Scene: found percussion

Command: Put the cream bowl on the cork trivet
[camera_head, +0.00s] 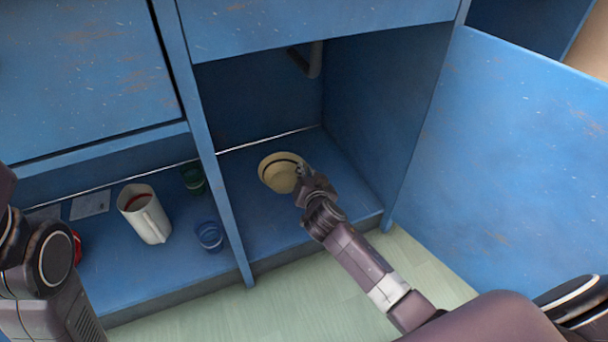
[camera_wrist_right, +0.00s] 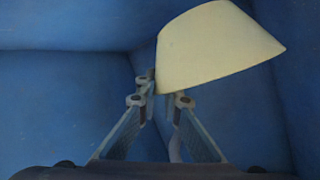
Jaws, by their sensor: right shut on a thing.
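The cream bowl (camera_head: 276,176) is inside the right-hand bay of the blue cupboard in the head view. My right gripper (camera_head: 308,187) is at the bowl's near right side and is shut on its wall. In the right wrist view the bowl (camera_wrist_right: 215,48) is at the top right, and the fingers of my right gripper (camera_wrist_right: 163,98) meet at its edge. I cannot tell whether the bowl touches the cupboard floor. I do not see the cork trivet in either view. Part of my left arm shows at the left edge, but its gripper is out of view.
A blue divider (camera_head: 222,195) separates the bays. In the left bay stand a white jug (camera_head: 150,222), a green cup (camera_head: 193,179) and a blue cup (camera_head: 209,237), with a pale flat piece (camera_head: 90,204) behind. An open blue door (camera_head: 500,160) stands on the right.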

